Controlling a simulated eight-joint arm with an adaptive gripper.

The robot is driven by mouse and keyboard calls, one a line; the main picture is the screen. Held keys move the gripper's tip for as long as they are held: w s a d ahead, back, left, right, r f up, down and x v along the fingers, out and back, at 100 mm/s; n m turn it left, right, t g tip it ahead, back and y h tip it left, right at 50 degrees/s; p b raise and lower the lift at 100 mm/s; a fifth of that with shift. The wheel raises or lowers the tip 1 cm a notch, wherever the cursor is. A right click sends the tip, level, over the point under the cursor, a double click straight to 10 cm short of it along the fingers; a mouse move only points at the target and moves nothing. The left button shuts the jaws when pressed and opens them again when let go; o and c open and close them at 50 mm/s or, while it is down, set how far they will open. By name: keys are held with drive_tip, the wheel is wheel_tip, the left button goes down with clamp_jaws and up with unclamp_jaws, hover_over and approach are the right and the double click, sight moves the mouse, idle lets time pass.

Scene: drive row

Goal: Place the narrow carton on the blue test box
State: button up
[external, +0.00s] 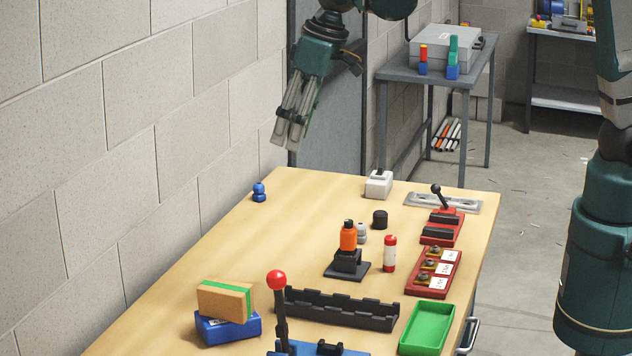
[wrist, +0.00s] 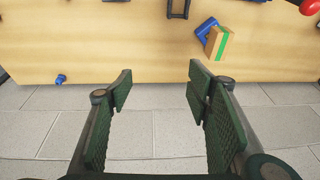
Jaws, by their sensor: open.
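The narrow carton (external: 224,304), tan with a green stripe, sits on the blue test box (external: 228,332) at the near left of the table. In the wrist view the carton (wrist: 218,44) covers part of the blue box (wrist: 206,27) and is offset from it. My gripper (external: 290,136) is open and empty, raised high near the wall and well away from both boxes. Its two fingers also show in the wrist view (wrist: 158,85), apart with nothing between them.
A lever with a red ball (external: 277,280) stands just right of the boxes. Beyond it are a black slotted rack (external: 338,309), a green tray (external: 426,328) and an orange item on a black stand (external: 348,238). A small blue knob (external: 259,192) stands at the far left edge. The left table strip is mostly clear.

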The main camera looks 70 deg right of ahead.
drive_tip(key=s+d+r+t, duration=0.1)
drive_tip(key=s+d+r, duration=0.2)
drive_tip(key=s+d, duration=0.5)
drive_tip(key=s+d+r+t, duration=0.1)
drive_tip(key=s+d+r, duration=0.3)
drive_tip(key=d, duration=0.6)
drive_tip(key=s+d+f+t, duration=0.1)
drive_tip(key=s+d+f, duration=0.1)
drive_tip(key=s+d, duration=0.4)
drive_tip(key=s+d+f+t, duration=0.1)
drive_tip(key=s+d+f, duration=0.2)
drive_tip(key=s, duration=0.9)
drive_tip(key=d, duration=0.3)
drive_tip(key=shift+d+h, duration=0.3)
